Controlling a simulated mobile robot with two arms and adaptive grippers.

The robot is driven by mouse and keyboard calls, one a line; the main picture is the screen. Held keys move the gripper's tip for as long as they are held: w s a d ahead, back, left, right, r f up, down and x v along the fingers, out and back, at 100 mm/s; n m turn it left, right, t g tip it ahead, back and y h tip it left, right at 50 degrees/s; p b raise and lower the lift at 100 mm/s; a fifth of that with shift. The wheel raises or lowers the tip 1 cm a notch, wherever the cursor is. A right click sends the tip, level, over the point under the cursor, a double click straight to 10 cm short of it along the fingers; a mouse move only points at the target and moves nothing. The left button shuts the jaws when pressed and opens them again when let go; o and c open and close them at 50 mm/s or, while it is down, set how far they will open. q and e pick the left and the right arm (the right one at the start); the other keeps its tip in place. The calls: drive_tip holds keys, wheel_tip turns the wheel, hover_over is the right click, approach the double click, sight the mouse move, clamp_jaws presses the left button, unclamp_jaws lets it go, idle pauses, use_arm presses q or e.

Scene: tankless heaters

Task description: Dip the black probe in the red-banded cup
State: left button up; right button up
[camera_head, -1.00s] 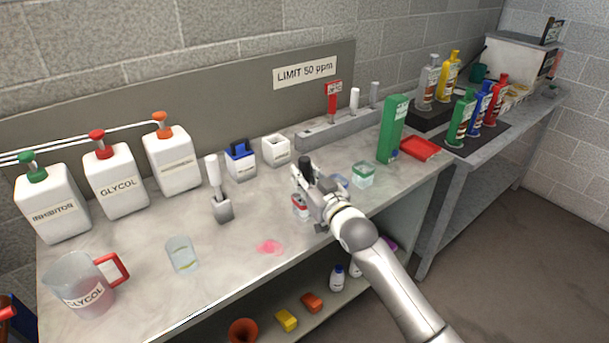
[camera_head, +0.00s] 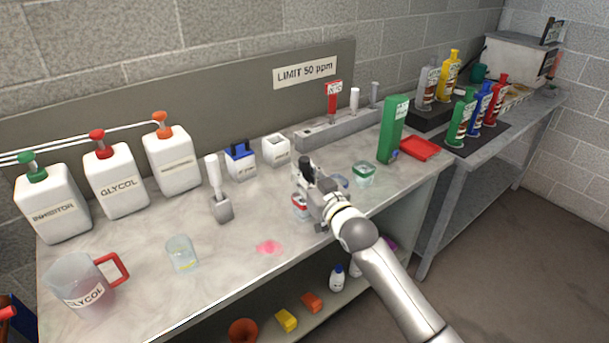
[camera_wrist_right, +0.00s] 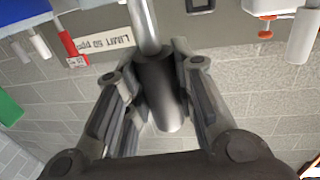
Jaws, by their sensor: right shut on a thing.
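My right gripper (camera_head: 318,190) is over the bench's front right part, shut on the black probe (camera_head: 306,168). In the right wrist view the probe's black grip (camera_wrist_right: 155,75) sits between the fingers, with a grey metal shaft (camera_wrist_right: 143,25) running out of it. The red-banded cup (camera_head: 299,201) stands just below and left of the gripper, partly hidden by it. The probe's lower end is hidden, so I cannot tell whether it is in the cup. My left gripper is not in view.
A green-banded cup (camera_head: 364,174) stands just right of the gripper. A grey rack (camera_head: 345,130) holds a red meter (camera_head: 334,98) and white probes behind.

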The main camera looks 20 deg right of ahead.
drive_tip(key=shift+r, duration=0.1)
wheel_tip(320, 180, up, 10)
drive_tip(key=p, duration=1)
idle(0.6)
